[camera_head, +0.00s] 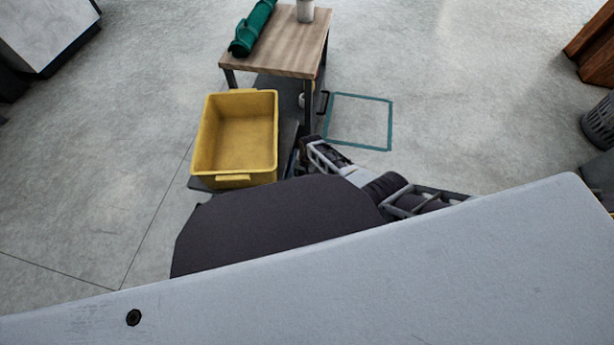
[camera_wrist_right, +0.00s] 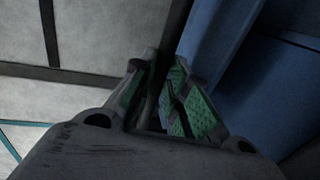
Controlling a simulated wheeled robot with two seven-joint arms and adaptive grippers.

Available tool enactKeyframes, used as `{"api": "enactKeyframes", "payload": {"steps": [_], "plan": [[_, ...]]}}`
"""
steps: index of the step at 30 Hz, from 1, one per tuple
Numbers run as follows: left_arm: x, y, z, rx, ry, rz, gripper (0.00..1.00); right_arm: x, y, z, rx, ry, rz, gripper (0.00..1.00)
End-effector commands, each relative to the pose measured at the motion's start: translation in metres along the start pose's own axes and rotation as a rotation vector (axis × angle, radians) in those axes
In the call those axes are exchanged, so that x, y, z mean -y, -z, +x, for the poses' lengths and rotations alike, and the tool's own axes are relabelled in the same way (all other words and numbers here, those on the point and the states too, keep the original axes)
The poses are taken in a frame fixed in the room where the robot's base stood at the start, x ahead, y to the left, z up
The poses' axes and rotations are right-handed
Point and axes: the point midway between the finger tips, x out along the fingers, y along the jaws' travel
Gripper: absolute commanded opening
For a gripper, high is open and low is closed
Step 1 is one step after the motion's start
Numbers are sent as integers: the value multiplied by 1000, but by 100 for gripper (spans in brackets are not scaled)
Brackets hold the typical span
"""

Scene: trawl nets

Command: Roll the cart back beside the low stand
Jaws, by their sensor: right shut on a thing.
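The cart (camera_head: 288,134) is a low dark platform carrying an empty yellow crate (camera_head: 206,130). It stands at the near side of the low stand (camera_head: 285,50), which has a wooden top and dark legs; part of the platform seems to reach under the stand. My right gripper (camera_head: 307,146) is at the cart's near right side. In the right wrist view the gripper (camera_wrist_right: 160,90) has its green-padded fingers shut on a dark upright bar (camera_wrist_right: 174,35), which looks like the cart's handle. Much of the handle is hidden by my own body. My left gripper is not in view.
A green roll (camera_head: 252,27) and a pale cup (camera_head: 305,11) are on the stand. A teal-outlined square (camera_head: 360,97) marks bare floor right of the stand. A dark basket (camera_head: 600,122) and wooden furniture (camera_head: 592,50) are at far right.

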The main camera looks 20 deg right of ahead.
Motion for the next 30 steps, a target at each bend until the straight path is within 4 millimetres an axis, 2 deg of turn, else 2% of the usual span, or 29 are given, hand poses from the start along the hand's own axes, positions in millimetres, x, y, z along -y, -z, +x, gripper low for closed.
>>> {"api": "enactKeyframes", "payload": {"steps": [13, 14, 18, 30], "plan": [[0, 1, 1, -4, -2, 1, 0, 7, -1, 1, -1, 4, 1, 0], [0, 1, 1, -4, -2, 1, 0, 7, -1, 1, -1, 5, 2, 17], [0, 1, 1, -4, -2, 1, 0, 7, -1, 1, -1, 5, 2, 35], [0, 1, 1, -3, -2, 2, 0, 5, 0, 1, -1, 1, 1, 37]]}}
